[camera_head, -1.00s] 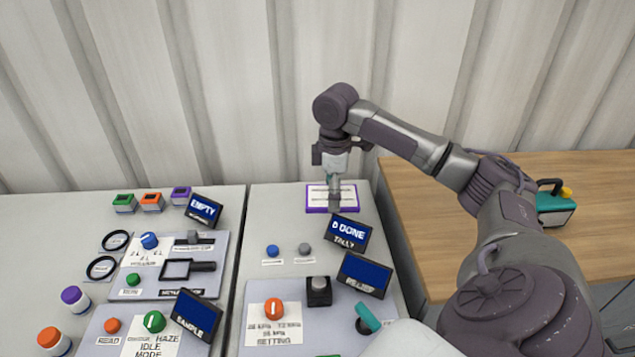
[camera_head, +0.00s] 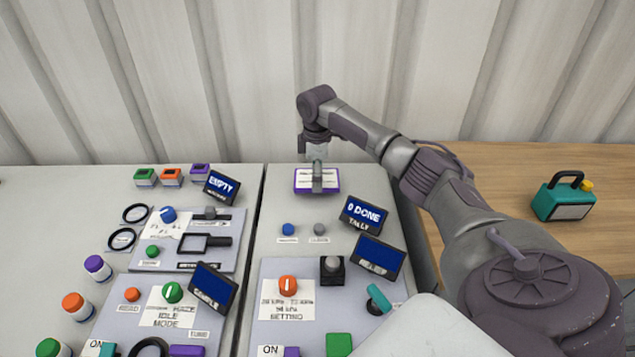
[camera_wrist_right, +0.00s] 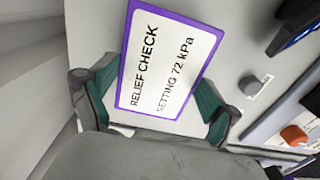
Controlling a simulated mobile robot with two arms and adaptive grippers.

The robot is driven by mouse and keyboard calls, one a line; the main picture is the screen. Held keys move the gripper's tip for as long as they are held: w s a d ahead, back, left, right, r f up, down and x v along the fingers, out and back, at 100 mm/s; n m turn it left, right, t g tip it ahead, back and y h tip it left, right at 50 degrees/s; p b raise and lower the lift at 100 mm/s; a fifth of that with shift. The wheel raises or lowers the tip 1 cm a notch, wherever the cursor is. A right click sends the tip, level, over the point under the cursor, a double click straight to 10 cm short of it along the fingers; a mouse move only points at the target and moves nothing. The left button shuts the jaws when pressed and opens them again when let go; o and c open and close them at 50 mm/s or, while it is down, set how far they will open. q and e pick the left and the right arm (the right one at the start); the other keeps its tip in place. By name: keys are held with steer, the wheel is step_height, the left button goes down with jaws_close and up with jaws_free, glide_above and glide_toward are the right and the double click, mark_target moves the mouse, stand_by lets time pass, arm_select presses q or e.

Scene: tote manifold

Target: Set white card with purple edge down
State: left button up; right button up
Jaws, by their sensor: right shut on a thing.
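The white card with a purple edge (camera_head: 302,184) is at the back of the right-hand grey tabletop, under my right gripper (camera_head: 317,180). In the right wrist view the card (camera_wrist_right: 165,62) reads "RELIEF CHECK SETTING 72 kPa". The two green fingers of my right gripper (camera_wrist_right: 155,100) are shut on it, one at each side edge. The card is face up. I cannot tell whether its underside touches the tabletop. My left gripper is not in view.
Blue (camera_head: 288,229) and grey (camera_head: 320,229) buttons and the "0 DONE" screen (camera_head: 363,215) stand in front of the card. A corrugated wall (camera_head: 230,80) rises behind. A wooden table (camera_head: 490,175) with a teal case (camera_head: 565,198) is at right. Tabletop left of the card is clear.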

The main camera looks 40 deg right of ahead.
step_height(320, 180, down, 2)
steer(key=shift+f, duration=0.25)
jaws_close()
steer(key=shift+s+a+f, duration=0.1)
steer(key=shift+s+f, duration=0.15)
steer(key=shift+c, duration=1.5)
jaws_free()
steer(key=shift+s+f, duration=0.1)
steer(key=o, duration=0.8)
steer(key=shift+w+f, duration=0.15)
steer(key=shift+w, duration=0.1)
steer(key=o, duration=0.4)
steer(key=shift+r, duration=0.25)
step_height(320, 180, up, 12)
